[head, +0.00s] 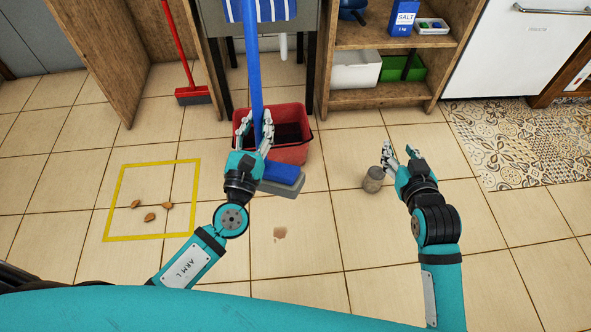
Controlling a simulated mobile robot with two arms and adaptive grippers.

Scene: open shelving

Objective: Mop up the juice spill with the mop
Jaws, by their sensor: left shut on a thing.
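The mop has a blue handle (251,60) and a blue head with a grey pad (284,178). My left gripper (256,137) is shut on the mop's handle, low down near the head. The handle stands roughly upright. The head is in front of the red bucket (290,152); I cannot tell whether its pad touches the floor. My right gripper (399,155) is open and empty, to the right of a small can (373,179).
A yellow taped square (152,162) on the floor at left holds three brown pieces (150,217). A red broom (193,95) stands behind it. Open wooden shelving (391,41) and a patterned mat (520,145) are at back right. Floor around the spill is clear.

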